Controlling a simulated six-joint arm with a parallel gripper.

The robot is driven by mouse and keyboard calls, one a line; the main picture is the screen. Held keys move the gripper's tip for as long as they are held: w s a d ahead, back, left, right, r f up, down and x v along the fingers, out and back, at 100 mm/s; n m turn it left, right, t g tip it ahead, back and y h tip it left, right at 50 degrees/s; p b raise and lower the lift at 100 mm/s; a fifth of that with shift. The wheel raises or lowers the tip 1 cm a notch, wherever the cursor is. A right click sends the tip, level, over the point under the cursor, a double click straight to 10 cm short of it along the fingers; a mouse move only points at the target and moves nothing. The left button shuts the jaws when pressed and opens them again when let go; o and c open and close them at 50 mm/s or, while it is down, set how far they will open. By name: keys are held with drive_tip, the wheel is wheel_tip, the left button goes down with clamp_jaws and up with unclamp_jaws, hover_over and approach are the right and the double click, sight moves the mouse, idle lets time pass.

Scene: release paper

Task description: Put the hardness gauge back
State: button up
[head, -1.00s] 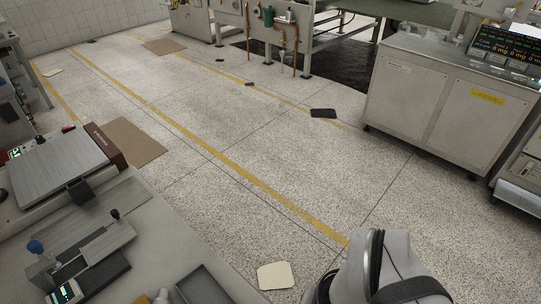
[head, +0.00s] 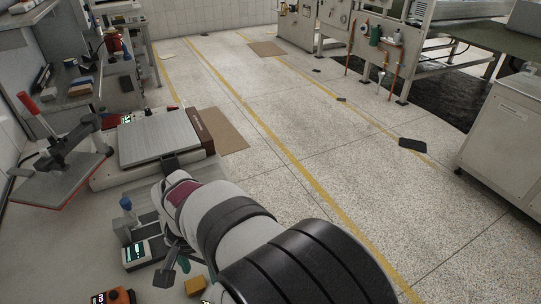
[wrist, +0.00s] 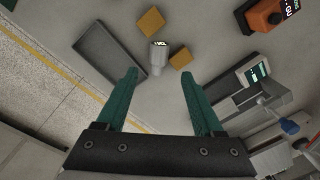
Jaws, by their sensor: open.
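A small pale grey cylinder with a dark marked face (wrist: 158,57), which appears to be the hardness gauge, is on the grey bench top in the wrist view. My gripper (wrist: 159,74) is open, its two green fingers spread, with the gauge just beyond and between the fingertips. Nothing is held. A dark grey shallow tray (wrist: 103,47) lies empty to the left of the gauge. In the head view my gripper (head: 176,268) is over the bench, and my arm hides the gauge and the tray.
Two yellow blocks (wrist: 151,21) (wrist: 181,57) flank the gauge. An orange device with a display (wrist: 264,17) is at upper right. An instrument with a green display (wrist: 250,78) and blue knob (wrist: 289,126) stands right. A flat-plate machine (head: 160,138) is farther back. The bench edge drops to the floor.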

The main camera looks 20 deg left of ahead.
drive_tip(key=f, duration=1.5)
drive_tip(key=shift+a, duration=0.35)
clamp_jaws()
